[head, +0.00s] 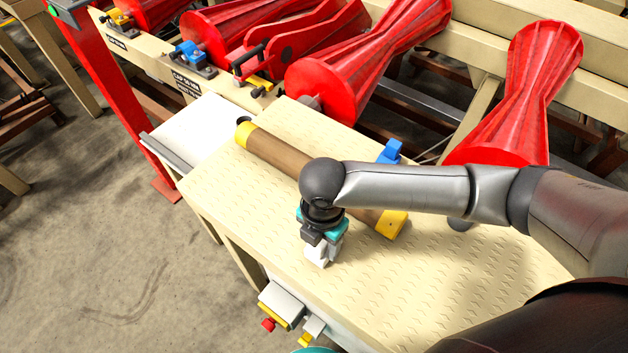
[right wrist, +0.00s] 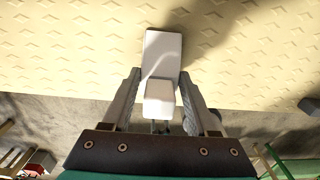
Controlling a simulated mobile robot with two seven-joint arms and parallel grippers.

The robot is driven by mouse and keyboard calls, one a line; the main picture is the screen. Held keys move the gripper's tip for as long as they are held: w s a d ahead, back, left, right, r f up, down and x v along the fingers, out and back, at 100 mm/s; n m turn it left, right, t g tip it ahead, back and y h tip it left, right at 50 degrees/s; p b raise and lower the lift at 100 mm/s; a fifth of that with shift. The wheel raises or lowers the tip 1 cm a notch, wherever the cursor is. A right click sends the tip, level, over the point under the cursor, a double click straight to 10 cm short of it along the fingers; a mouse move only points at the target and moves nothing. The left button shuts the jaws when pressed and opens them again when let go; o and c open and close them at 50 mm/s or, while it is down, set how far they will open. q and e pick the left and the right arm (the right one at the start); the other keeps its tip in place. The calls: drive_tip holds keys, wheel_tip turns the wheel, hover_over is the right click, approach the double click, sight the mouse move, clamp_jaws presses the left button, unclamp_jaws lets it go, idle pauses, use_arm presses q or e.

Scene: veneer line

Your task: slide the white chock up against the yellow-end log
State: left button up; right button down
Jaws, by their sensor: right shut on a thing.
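The brown log (head: 275,151) lies slantwise on the cream tread-plate table, with a yellow band at its far left end. A yellow piece (head: 392,224) shows at its right end. The white chock (head: 316,254) is on the near side of the log, close to the table's front edge, with bare plate visible between it and the log's right part. My right gripper (head: 321,240) points down and is shut on the chock. In the right wrist view, its fingers (right wrist: 160,100) flank the chock's raised block, and the flat white part (right wrist: 162,52) extends beyond. My arm hides the log's middle.
A blue block (head: 390,152) stands behind the log. Red ribbed rollers (head: 340,75) line the back. A control box with a red button (head: 268,324) hangs below the table's front edge. The plate (head: 430,290) is clear at front right.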

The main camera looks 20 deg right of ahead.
drive_tip(key=shift+w+d+p, duration=0.2)
drive_tip(key=shift+w+d, duration=0.65)
drive_tip(key=shift+d, duration=0.2)
drive_tip(key=shift+w+d+p, duration=0.2)
drive_tip(key=shift+w+d, duration=0.6)
drive_tip(key=shift+d, duration=0.25)
drive_tip(key=shift+w+d, duration=0.25)
drive_tip(key=shift+d, duration=0.15)
drive_tip(key=shift+p, duration=0.5)
idle(0.5)
drive_tip(key=shift+f, duration=0.1)
drive_tip(key=shift+c, duration=0.5)
unclamp_jaws()
wheel_tip(320, 180, up, 15)
idle(0.3)
